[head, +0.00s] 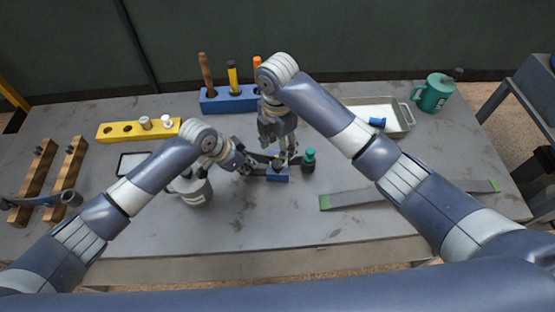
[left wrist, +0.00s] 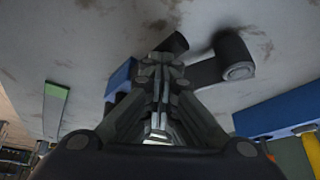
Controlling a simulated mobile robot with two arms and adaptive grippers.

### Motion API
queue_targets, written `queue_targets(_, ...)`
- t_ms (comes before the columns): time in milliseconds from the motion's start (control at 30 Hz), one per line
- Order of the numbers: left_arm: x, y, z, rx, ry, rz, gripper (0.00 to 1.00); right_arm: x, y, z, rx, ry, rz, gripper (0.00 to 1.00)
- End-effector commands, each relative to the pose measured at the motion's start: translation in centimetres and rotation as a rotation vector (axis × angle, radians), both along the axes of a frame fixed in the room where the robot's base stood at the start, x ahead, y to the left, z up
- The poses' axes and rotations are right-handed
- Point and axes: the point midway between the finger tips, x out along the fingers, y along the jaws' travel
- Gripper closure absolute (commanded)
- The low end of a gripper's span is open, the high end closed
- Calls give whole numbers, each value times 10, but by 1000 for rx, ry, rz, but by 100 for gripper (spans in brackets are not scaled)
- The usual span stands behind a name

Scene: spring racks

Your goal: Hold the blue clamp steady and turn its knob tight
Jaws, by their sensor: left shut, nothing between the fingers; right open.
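The blue clamp (head: 277,175) sits low on the grey table near its middle, with dark parts behind its blue body. My left gripper (head: 247,168) is shut and empty just left of the clamp. In the left wrist view the shut fingers (left wrist: 160,75) show beside a blue piece of the clamp (left wrist: 120,76). My right gripper (head: 285,158) is open, pointing down above and behind the clamp. It hides part of the clamp, and I cannot make out the knob clearly. I cannot tell whether the right fingers touch the clamp.
A dark bottle with a teal cap (head: 308,162) stands close right of the clamp. A grey canister (head: 192,190) stands under my left arm. A blue tool holder (head: 229,101) is behind, a metal tray (head: 404,117) back right. A green-ended bar (head: 345,198) lies right.

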Motion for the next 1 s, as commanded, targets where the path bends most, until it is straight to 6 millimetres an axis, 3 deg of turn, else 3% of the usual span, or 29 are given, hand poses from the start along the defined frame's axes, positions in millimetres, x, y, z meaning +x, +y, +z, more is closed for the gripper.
queue_targets(100, -1, 1, -2, 2, 2, 1, 100, -1, 0, -26, 0, 3, -1, 49)
queue_targets(333, -1, 1, -1, 2, 2, 1, 100, 0, 1, -60, 2, 2, -1, 49)
queue_targets(767, -1, 1, -1, 2, 2, 1, 100, 0, 0, -72, 2, -1, -1, 49)
queue_targets(1000, -1, 1, -2, 2, 2, 1, 100, 0, 0, -72, 2, -1, -1, 94)
